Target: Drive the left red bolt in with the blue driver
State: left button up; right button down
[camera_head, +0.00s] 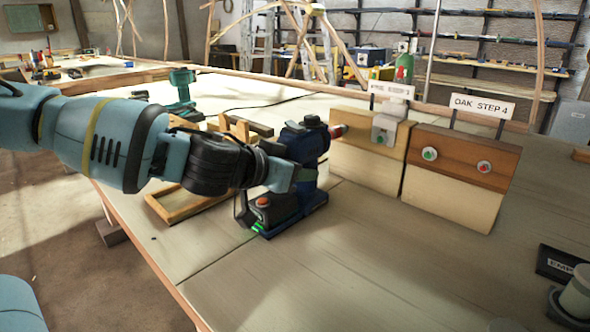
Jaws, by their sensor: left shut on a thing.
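My left gripper (297,175) is shut on the blue driver (307,143), around its handle. The driver stands upright, its foot with an orange-red button and green light low at the table top. Its nose points right at the left wooden block (363,155). A red piece (338,131) shows at the nose tip, against or just before the block's left part; I cannot tell whether bolt and bit touch. A grey-white bracket (384,128) sits on that block's right part. The right block (462,150), signed "OAK STEP 4", carries a green-centred fitting (430,154) and a red-centred one (484,167).
A teal driver (182,90) stands behind my left arm, near a wooden frame (180,203). A black mat (560,263) and a grey cylinder (578,292) are at the right front. The table's front middle is clear.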

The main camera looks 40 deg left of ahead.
pick_arm(q)
jog(key=shift+w+d+r+b, duration=0.1)
jog(key=shift+w+r+b, duration=0.05)
jog(key=shift+w+b, duration=0.5)
jog(key=shift+w+d+r+b, duration=0.1)
jog(key=shift+w+b, duration=0.35)
jog(key=shift+w, duration=0.3)
dwell(6.6)
